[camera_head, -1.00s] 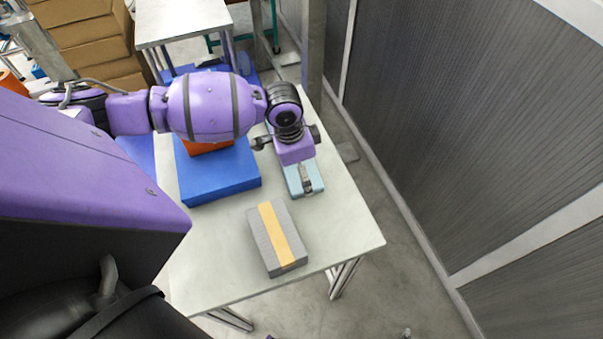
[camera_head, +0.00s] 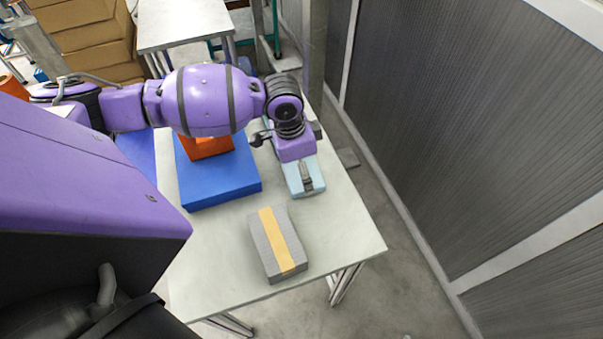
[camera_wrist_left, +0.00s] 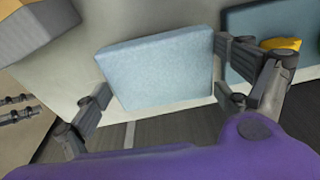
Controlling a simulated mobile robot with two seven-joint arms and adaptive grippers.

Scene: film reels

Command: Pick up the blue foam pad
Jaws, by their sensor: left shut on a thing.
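The blue foam pad (camera_head: 317,181) is a light blue flat block at the right side of the table, partly hidden under my left gripper (camera_head: 305,184). In the left wrist view the pad (camera_wrist_left: 158,70) fills the space between the two fingers of my left gripper (camera_wrist_left: 162,78), one at each side. The gripper is shut on the pad. I cannot tell whether the pad touches the table. My right gripper is not in view.
A grey block with a yellow band (camera_head: 275,245) lies near the front of the table (camera_head: 335,235). A large blue block (camera_head: 222,178) with an orange thing (camera_head: 207,147) on it stands left of the pad. A grey wall (camera_head: 470,130) is at the right.

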